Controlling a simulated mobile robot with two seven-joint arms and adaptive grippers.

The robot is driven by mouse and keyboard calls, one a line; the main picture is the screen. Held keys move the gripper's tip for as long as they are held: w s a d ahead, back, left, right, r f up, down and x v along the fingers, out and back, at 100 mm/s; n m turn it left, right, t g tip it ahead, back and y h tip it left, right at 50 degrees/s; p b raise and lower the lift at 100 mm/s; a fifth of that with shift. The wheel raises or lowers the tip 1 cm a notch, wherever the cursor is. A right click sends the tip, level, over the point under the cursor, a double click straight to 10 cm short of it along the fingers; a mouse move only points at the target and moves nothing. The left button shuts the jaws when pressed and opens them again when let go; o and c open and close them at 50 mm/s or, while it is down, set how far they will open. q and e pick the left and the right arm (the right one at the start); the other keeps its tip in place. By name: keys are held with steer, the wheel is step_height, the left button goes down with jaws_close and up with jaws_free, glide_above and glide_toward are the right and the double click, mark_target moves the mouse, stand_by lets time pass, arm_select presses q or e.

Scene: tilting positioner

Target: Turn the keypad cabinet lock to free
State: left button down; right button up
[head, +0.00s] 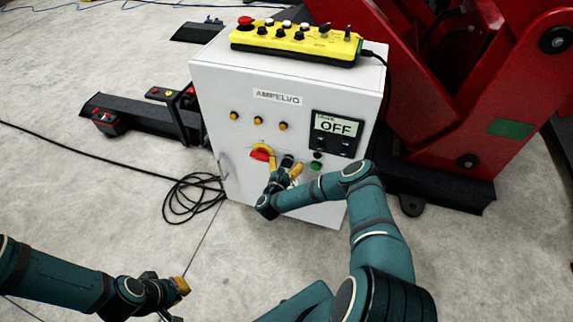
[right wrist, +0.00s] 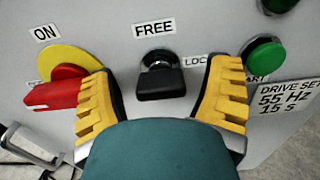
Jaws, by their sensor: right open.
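The lock on the white cabinet (head: 215,100) is a black knob (right wrist: 161,84) on a round silver collar. In the right wrist view a FREE label is above it and a partly hidden label starting LOC is to its right. I cannot tell which label the knob points to. My right gripper (right wrist: 160,101) is open, with one yellow finger on each side of the knob and visible gaps between. In the head view my right gripper (head: 283,176) is at the cabinet's front. My left gripper (head: 177,300) is low at the left, away from the cabinet, its opening unclear.
A red switch handle (right wrist: 52,92) on a yellow disc is close to the left finger; a green button (right wrist: 264,56) is close to the right one. A display (head: 336,133) reads OFF. A yellow pendant (head: 297,41) lies on top. Red machinery (head: 470,110) stands at right.

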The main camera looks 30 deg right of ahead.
steer(key=c, duration=1.2)
steer(key=shift+n, duration=0.3)
steer(key=n, duration=0.3)
steer(key=shift+w+n, duration=0.1)
steer(key=shift+n, duration=0.2)
steer(key=n, duration=0.4)
steer(key=shift+a, duration=0.1)
steer(key=n, duration=0.5)
steer(key=shift+w+f+p, duration=0.1)
steer(key=shift+p, duration=0.25)
steer(key=n, duration=0.4)
steer(key=shift+f+n, duration=0.15)
steer(key=shift+n, duration=0.25)
